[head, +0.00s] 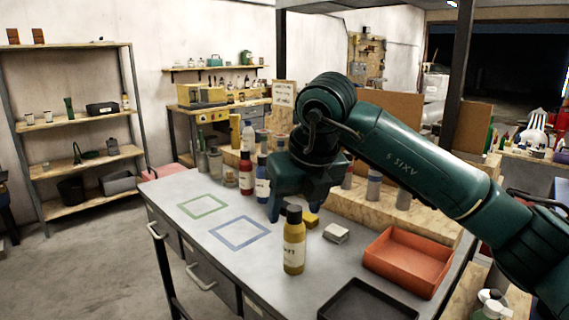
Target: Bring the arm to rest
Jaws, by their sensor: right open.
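My right arm (425,165) reaches in from the right over the grey workbench (200,245). My right gripper (292,203) points down above the bench, with its jaws open. A yellow bottle (293,250) with a dark cap and a white label stands upright just below and in front of it. The bottle's cap overlaps the gripper in the picture, and I cannot tell whether they touch. My left gripper is not in view.
Green (203,207) and blue (238,233) square outlines on the bench are empty. A red bottle (246,175) and a blue bottle (262,185) stand behind. An orange tray (408,262), a black tray (368,302), and a small white block (336,233) lie to the right.

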